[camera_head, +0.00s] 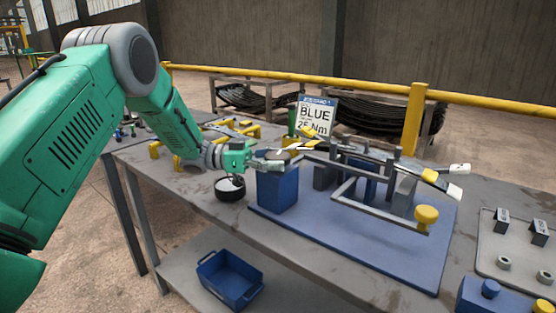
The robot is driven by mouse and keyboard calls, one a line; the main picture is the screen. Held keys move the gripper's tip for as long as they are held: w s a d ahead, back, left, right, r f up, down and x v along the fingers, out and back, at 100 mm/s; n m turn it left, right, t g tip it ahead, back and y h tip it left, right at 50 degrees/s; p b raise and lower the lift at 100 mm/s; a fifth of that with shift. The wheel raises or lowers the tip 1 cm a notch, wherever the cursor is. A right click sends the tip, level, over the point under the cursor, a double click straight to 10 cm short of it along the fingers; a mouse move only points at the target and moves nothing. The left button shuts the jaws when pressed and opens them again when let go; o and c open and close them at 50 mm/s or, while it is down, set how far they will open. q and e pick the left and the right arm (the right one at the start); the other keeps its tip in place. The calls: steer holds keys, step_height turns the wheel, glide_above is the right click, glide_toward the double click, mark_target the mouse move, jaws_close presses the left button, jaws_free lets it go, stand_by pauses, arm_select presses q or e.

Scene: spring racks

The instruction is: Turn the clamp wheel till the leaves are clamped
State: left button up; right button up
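My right gripper is not in view.
A black round bowl (230,194) stands left of the block. A sign (316,116) reading BLUE 25 Nm stands behind. A grey tray (492,250) with small metal parts is at the right. A blue bin (230,281) sits on the lower shelf. Yellow supports (190,163) stand at the back left.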

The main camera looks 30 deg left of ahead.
arm_select(q)
steer(key=shift+c, duration=1)
steer(key=shift+r+n+t+y+p, duration=0.25)
steer(key=shift+n+t+y+p, duration=0.55)
steer(key=shift+t+p, duration=0.45)
steer(key=shift+n+t+y+p, duration=0.6)
steer(key=shift+n+t+p, duration=0.15)
steer(key=shift+n+t, duration=0.1)
steer(key=shift+n+t+y+p, duration=0.6)
steer(key=shift+n+t+y, duration=0.4)
steer(key=shift+y, duration=0.2)
steer(key=shift+f+n+t+y, duration=0.1)
steer(key=shift+n+t+y, duration=0.6)
steer(key=shift+y, duration=0.4)
steer(key=shift+w+a+n+y, duration=0.1)
steer(key=shift+n+y, duration=0.15)
steer(key=shift+y, duration=0.05)
